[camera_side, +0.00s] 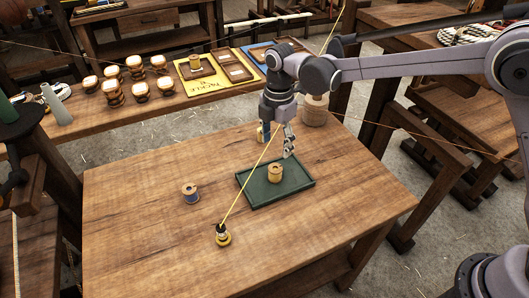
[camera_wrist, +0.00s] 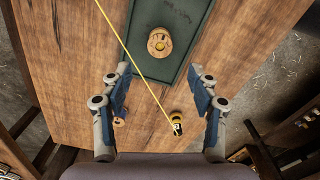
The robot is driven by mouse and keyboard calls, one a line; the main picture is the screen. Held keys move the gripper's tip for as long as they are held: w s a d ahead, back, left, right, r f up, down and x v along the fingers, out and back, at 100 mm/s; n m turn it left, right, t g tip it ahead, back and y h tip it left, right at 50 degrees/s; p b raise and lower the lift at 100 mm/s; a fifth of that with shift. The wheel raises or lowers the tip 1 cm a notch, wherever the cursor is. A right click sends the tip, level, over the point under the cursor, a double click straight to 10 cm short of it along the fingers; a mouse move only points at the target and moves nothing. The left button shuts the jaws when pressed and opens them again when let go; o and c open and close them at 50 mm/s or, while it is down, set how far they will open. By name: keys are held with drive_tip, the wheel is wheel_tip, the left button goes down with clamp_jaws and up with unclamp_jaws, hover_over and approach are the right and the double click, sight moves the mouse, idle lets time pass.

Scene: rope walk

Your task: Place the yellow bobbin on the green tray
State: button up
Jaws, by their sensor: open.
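The yellow bobbin (camera_side: 275,173), a wooden spool with yellowish winding, stands upright on the green tray (camera_side: 296,183), near its middle. In the wrist view the bobbin (camera_wrist: 159,42) shows from above on the tray (camera_wrist: 196,22), ahead of my fingers. My gripper (camera_side: 276,142) is open and empty, above the tray's far side and higher than the bobbin. Nothing touches the bobbin except the tray, as far as I can see.
A blue-wound bobbin (camera_side: 190,194) stands to the left. A rear bench (camera_side: 150,112) holds several spools.

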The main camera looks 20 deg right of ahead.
drive_tip(key=s+d+r+m+t, duration=0.3)
drive_tip(key=s+d+r+m, duration=0.5)
drive_tip(key=d+r+m, duration=0.3)
drive_tip(key=s+d+f+m+t, duration=0.1)
drive_tip(key=s+d+m+t, duration=0.1)
drive_tip(key=s+d+m, duration=0.3)
drive_tip(key=s+d+f+m+t, duration=0.1)
drive_tip(key=s+d+m, duration=0.3)
drive_tip(key=s, duration=0.4)
drive_tip(key=shift+s+d+m+t, duration=0.35)
drive_tip(key=shift+m+t, duration=0.25)
drive_tip(key=shift+m, duration=0.2)
